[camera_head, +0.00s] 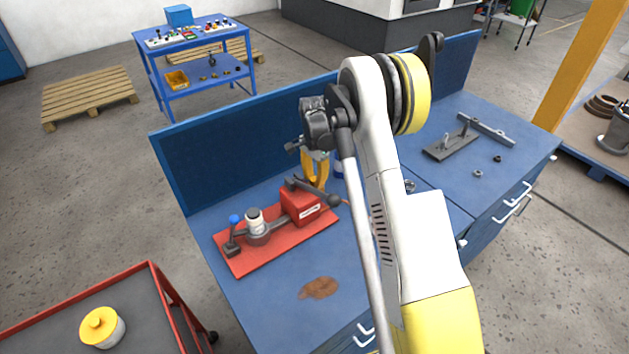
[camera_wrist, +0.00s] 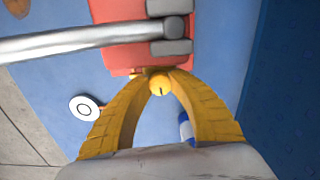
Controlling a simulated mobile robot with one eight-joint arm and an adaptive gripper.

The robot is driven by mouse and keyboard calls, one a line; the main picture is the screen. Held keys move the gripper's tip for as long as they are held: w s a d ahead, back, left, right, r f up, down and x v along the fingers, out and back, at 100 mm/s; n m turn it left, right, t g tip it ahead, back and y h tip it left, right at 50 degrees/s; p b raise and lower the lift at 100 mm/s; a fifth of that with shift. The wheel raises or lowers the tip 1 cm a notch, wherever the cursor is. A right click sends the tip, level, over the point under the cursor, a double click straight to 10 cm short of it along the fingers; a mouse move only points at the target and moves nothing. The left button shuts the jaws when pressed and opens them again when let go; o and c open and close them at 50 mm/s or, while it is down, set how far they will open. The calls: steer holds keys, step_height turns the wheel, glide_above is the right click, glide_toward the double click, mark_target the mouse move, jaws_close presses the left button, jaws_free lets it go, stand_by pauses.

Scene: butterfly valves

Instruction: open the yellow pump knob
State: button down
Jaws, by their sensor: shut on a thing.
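The yellow pump knob (camera_wrist: 159,86) is a small round knob with a dark slot, beside the end of the red pump body (camera_wrist: 125,58) in the wrist view. My gripper (camera_wrist: 157,74) has its two yellow fingers closed around the knob, one on each side. In the head view my gripper (camera_head: 318,184) points down behind the red pump block (camera_head: 301,206), and the knob is hidden there. The pump stands on a red base plate (camera_head: 322,233) on the blue workbench.
A dark lever (camera_head: 312,191) runs across the pump top; it crosses the wrist view as a grey bar (camera_wrist: 80,42). A blue upright panel (camera_head: 230,148) stands behind the bench. A brown stain (camera_head: 318,288) marks the front bench top. A grey fixture (camera_head: 452,146) lies right.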

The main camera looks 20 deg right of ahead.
mark_target(315, 179)
steer(key=c, duration=1.1)
jaws_free()
steer(key=shift+c, duration=0.2)
step_height(315, 179, up, 12)
